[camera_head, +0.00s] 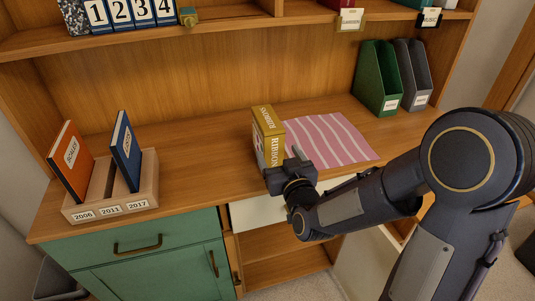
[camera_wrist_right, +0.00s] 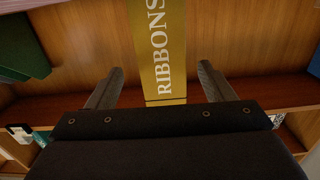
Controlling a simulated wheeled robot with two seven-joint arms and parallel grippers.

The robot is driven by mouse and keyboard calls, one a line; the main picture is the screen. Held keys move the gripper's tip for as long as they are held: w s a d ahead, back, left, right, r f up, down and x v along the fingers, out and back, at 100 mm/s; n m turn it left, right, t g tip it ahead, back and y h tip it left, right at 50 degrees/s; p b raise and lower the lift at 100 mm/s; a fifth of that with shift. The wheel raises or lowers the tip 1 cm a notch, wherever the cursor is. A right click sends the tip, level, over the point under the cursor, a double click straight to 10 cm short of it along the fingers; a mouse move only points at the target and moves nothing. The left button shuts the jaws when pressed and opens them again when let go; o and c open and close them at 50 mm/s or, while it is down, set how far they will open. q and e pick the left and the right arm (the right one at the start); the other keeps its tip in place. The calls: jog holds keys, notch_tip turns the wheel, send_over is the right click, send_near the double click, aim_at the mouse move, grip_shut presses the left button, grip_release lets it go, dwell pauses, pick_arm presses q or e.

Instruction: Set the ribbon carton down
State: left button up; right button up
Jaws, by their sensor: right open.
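The gold ribbon carton (camera_head: 268,133), with white "RIBBONS" lettering, stands upright at the left end of the pink striped mat (camera_head: 325,140) on the wooden desk. Its lower part is hidden behind my right gripper (camera_head: 281,162), so I cannot tell whether its base is on the mat or on bare wood. In the right wrist view the carton (camera_wrist_right: 158,45) shows between the two spread fingers of the right gripper (camera_wrist_right: 160,72), with a gap on each side. The right gripper is open. My left gripper is not in view.
A wooden rack (camera_head: 112,190) with orange and blue books stands on the left. Green (camera_head: 378,78) and grey (camera_head: 413,73) file holders stand at the back right. A shelf with numbered binders (camera_head: 118,14) runs above. Bare desk lies between rack and carton.

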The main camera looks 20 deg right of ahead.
jog(key=shift+w+a+f, duration=0.15)
jog(key=shift+w, duration=0.35)
jog(key=w+p, duration=0.1)
jog(key=w, duration=0.6)
jog(key=shift+a, duration=0.15)
jog(key=shift+c, duration=0.3)
jog(key=c, duration=1.3)
